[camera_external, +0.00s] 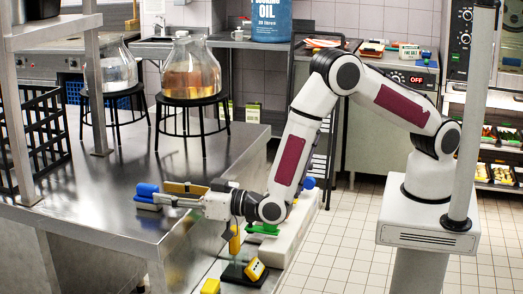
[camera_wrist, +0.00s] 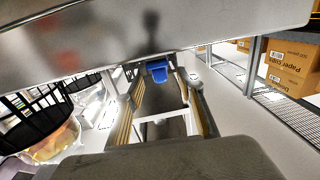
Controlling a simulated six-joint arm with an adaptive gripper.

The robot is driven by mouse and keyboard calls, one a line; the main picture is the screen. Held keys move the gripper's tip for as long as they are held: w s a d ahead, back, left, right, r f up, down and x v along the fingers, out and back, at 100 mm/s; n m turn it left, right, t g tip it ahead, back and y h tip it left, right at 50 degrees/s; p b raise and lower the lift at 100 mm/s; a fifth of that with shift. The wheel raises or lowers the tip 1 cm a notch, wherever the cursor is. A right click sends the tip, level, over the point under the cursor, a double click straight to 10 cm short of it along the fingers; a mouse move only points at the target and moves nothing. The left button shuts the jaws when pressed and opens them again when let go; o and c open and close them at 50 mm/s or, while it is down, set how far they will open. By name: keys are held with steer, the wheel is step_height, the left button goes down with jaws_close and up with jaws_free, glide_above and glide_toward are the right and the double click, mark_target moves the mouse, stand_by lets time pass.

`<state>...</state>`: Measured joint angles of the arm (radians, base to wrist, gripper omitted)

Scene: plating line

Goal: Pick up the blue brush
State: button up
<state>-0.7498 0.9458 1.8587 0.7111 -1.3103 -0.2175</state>
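A blue object with a pale underside, which looks like the blue brush (camera_external: 147,190), is at the metal table's right part in the external view. It also shows as a blue block in the wrist view (camera_wrist: 157,70). My gripper (camera_external: 164,198) is low over the table, with its fingertips close to the brush. In the wrist view my gripper (camera_wrist: 160,92) has its two fingers spread, with the blue block seen between and just beyond the tips. I cannot tell whether the fingers touch it. The rest of the brush is hidden.
Glass vessels on black stands (camera_external: 192,70) stand behind on the metal table (camera_external: 100,200). A green item (camera_external: 263,229) and a small blue item (camera_external: 308,183) lie near my forearm. A black crate (camera_external: 35,140) stands left.

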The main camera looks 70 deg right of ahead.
mark_target(148, 196)
steer(key=shift+w+a, duration=0.1)
steer(key=shift+w, duration=1.8)
jaws_close()
